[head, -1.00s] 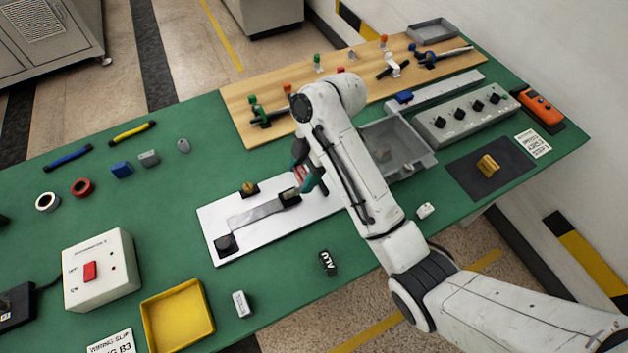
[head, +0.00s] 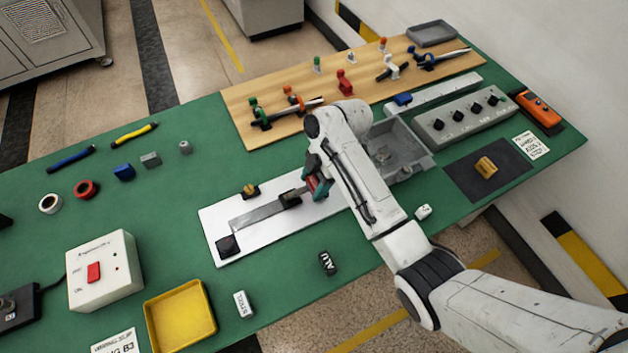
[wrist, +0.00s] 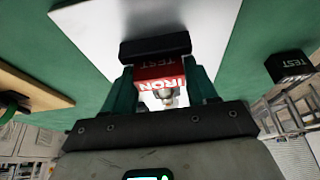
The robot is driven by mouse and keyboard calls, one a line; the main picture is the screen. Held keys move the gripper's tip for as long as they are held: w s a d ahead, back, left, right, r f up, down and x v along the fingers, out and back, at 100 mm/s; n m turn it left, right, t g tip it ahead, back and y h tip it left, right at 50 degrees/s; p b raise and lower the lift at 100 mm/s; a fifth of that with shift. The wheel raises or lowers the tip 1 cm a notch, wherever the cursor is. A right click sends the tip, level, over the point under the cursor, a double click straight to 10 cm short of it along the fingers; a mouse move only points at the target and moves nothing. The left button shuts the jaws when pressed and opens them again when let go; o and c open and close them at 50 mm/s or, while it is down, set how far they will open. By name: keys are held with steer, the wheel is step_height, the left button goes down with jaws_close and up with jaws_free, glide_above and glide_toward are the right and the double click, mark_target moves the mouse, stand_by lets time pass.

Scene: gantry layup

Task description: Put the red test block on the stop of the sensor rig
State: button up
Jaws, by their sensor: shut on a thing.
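My gripper (head: 316,180) is shut on the red test block (wrist: 160,73), one finger on each side in the wrist view. The block's red face reads IRON; in the head view it is a small red patch, mostly hidden by the fingers. The sensor rig is a pale plate (head: 213,222) with a grey strip (head: 258,212), a black piece (head: 228,245) at its left end and a dark block (head: 290,198) further right. My gripper is over the plate's right part. A black bar (wrist: 155,47) lies just beyond the held block in the wrist view; contact is unclear.
A black ALU block (head: 327,263) and a pale STEEL block (head: 243,304) lie in front of the rig. A yellow tray (head: 180,318) and a switch box (head: 104,272) stand left. A grey bin (head: 415,160) and a wooden board (head: 240,108) with clamps lie behind.

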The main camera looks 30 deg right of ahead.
steer(key=o, duration=1.4)
steer(key=shift+p+v, duration=1.2)
steer(key=shift+v, duration=4.9)
